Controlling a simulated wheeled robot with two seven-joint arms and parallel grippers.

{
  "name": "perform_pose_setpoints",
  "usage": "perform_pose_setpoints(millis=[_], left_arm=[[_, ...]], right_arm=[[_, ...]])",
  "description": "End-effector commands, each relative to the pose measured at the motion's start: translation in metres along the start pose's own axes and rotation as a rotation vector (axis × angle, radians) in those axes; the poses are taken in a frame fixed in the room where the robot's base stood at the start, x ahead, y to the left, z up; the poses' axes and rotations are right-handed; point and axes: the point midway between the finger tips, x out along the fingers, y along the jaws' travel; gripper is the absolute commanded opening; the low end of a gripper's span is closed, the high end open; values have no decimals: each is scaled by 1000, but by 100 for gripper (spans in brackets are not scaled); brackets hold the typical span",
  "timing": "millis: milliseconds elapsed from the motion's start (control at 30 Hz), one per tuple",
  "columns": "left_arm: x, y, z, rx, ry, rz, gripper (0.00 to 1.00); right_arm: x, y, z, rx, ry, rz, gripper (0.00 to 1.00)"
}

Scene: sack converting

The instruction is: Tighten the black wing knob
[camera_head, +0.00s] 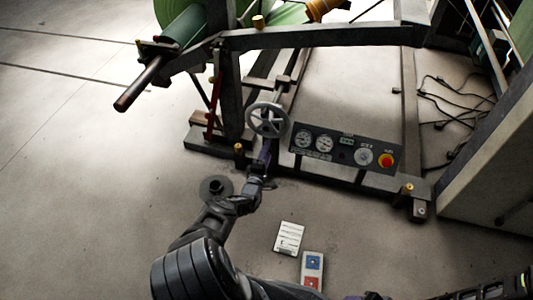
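I cannot clearly make out a black wing knob. My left arm reaches up from the bottom, and its gripper (265,158) is just below the grey handwheel (268,119), left of the control panel (318,155). The fingers are small and dark against the frame, so I cannot tell whether they are open or hold anything. A pale round dial with a small dark middle (363,156) sits on the panel, right of the gripper and apart from it. Dark parts of my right arm (480,292) show along the bottom right edge; its fingers are not clear.
The panel also has gauges, a small display and a red button on yellow (385,160). A dark round disc (215,188) is left of my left wrist. A white card (289,238) and a box with blue and red squares (313,270) lie in front. Cables (455,112) lie right.

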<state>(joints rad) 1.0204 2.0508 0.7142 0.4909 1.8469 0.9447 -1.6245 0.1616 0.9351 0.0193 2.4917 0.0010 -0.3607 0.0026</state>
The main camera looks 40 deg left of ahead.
Motion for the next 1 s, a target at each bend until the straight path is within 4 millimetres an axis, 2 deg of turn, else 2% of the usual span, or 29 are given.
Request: perform_pose_setpoints(millis=[100, 333, 467, 833, 1000], left_arm=[[0, 0, 0, 0, 0, 1, 65], [0, 1, 0, 0, 0, 1, 65], [-7, 2, 0, 0, 0, 1, 65], [-63, 3, -1, -1, 1, -1, 65], [-77, 1, 0, 0, 0, 0, 65]], right_arm=[[0, 0, 0, 0, 0, 0, 57], [-1, 0, 0, 0, 0, 0, 57], [-6, -3, 1, -1, -2, -1, 57], [-31, -18, 7, -11, -18, -9, 57], [-34, -18, 7, -11, -17, -8, 57]])
